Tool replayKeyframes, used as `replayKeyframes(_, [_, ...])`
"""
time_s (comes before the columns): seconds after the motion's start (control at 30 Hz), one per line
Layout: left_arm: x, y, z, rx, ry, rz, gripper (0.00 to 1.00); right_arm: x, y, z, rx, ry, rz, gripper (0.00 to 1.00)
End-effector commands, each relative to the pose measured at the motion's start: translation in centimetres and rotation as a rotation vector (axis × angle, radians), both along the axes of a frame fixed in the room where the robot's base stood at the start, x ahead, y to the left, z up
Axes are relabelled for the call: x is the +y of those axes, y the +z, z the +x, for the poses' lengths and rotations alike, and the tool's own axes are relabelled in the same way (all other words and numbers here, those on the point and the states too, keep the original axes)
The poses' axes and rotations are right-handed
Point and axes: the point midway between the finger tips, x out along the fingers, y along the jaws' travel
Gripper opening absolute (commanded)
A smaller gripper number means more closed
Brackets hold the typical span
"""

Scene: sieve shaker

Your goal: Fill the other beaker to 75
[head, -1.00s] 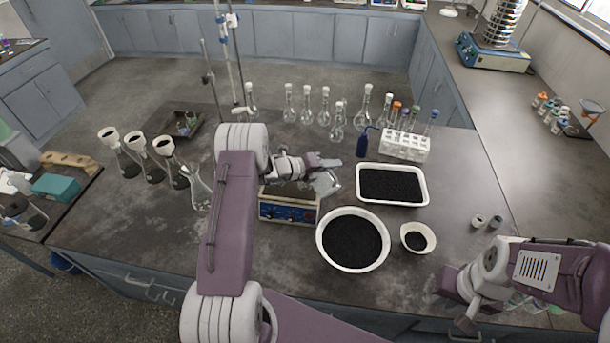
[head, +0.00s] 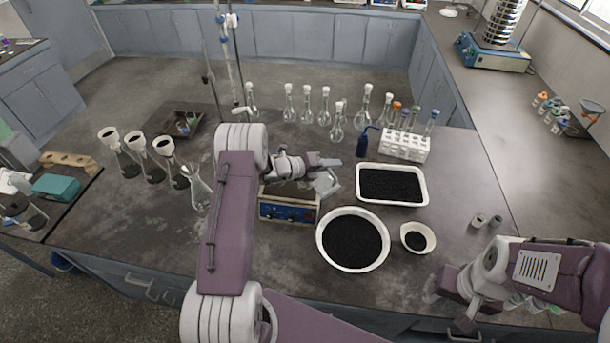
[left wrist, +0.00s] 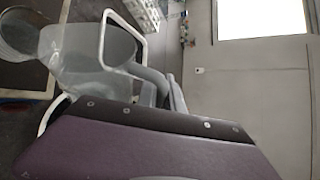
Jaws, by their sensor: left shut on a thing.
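My left gripper (head: 328,168) is above and just behind the blue-fronted instrument (head: 288,209) on the table. It is shut on a clear vessel (head: 326,186), whose shape is partly hidden by my gripper. In the left wrist view a grey translucent vessel (left wrist: 80,45) with an angular handle-like loop shows close to the camera; its contents cannot be read. A second beaker cannot be made out with certainty. My right gripper (head: 462,322) is low at the front right edge of the table, and its fingers are too unclear to tell their opening.
A white tray (head: 424,190) and a round white bowl (head: 322,250) hold black grains, with a small bowl (head: 431,232) beside them. Flasks with funnels (head: 165,147), a rack (head: 405,147), a blue bottle (head: 362,143) and a stand (head: 235,65) surround the workspace.

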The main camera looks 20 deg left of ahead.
Motion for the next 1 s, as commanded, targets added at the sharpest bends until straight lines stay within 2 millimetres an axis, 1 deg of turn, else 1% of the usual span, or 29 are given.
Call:
replayKeyframes(0.57, [0.0,-0.1,0.0,-0.001,-0.001,0.000,0.00,0.0,-0.1,0.0,0.000,0.000,0.000,0.18])
replayKeyframes(0.63, [-1.4,-2.7,-0.6,-0.048,-0.006,0.117,0.00,0.0,-2.8,0.0,-0.001,0.000,0.000,0.18])
replayKeyframes(0.67, [-1.9,-4.0,-0.8,-0.082,-0.006,0.189,0.00,0.0,-4.9,0.0,-0.001,0.000,0.000,0.18])
replayKeyframes(0.7, [-2.2,-4.4,-0.9,-0.115,-0.004,0.258,0.00,0.0,-6.3,0.0,0.001,0.000,0.000,0.18])
replayKeyframes(0.73, [-2.2,-4.2,-0.9,-0.126,-0.001,0.281,0.00,0.0,-6.4,-0.1,0.002,0.000,0.000,0.18])
replayKeyframes(0.8, [-2.1,-3.0,-0.9,-0.130,0.001,0.292,0.00,0.0,-5.3,0.0,0.002,0.000,0.000,0.18])
replayKeyframes(0.83, [-2.1,-2.9,-0.9,-0.129,0.002,0.291,0.00,0.0,-5.0,0.0,0.001,0.000,0.000,0.18])
replayKeyframes(0.93, [-2.2,-3.1,-0.9,-0.132,0.001,0.297,0.00,0.0,-5.4,0.0,-0.001,0.000,0.000,0.18])
replayKeyframes(1.0, [-2.3,-3.6,-1.0,-0.138,0.001,0.312,0.00,0.0,-6.1,0.0,-0.001,0.000,0.000,0.18])
